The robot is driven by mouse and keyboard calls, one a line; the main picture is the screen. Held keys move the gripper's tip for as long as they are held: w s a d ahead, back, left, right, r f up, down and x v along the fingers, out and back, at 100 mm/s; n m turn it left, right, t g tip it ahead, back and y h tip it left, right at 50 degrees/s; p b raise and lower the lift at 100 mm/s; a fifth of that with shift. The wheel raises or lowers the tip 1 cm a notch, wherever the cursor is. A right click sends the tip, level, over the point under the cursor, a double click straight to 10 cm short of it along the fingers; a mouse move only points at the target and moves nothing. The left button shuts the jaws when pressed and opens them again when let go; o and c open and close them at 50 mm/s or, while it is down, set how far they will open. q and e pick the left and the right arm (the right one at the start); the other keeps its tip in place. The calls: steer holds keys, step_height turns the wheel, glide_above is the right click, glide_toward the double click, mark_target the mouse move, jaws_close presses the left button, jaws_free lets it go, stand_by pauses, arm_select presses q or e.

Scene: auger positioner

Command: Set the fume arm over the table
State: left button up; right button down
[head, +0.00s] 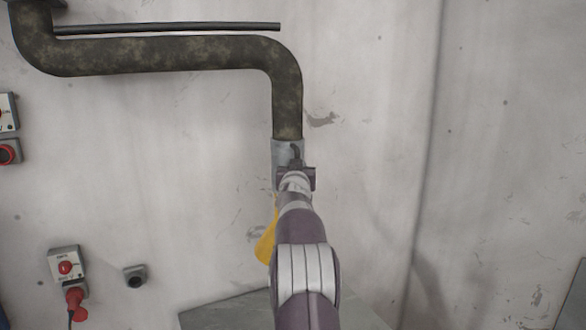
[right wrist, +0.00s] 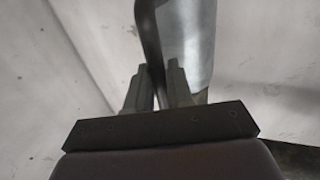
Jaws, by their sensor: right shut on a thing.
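The fume arm (head: 170,55) is a dark, mottled pipe that comes in at the top left, runs right and bends down to a grey metal collar (head: 283,150). A yellow part (head: 266,245), perhaps its hood, shows partly behind my right arm. My right gripper (head: 295,168) is at the collar. In the right wrist view its fingers (right wrist: 158,88) are shut on a dark curved handle (right wrist: 148,25) beside the metal cylinder (right wrist: 190,45). The table is probably the grey surface (head: 225,312) at the bottom, partly hidden by my arm. My left gripper is out of view.
A thin dark rod (head: 170,27) runs along the upper pipe. Switch boxes (head: 65,265) and a red plug (head: 75,300) are on the pale wall at the left. A small dark fitting (head: 135,276) is beside them. The wall area right of the pipe is bare.

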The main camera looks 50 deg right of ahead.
stand_by(0.3)
steer(key=c, duration=1.2)
jaws_free()
steer(key=shift+s+r, duration=0.1)
steer(key=shift+s, duration=0.05)
steer(key=b+v, duration=0.6)
steer(key=v, duration=0.6)
steer(key=shift+s+a, duration=0.2)
steer(key=shift+a, duration=0.05)
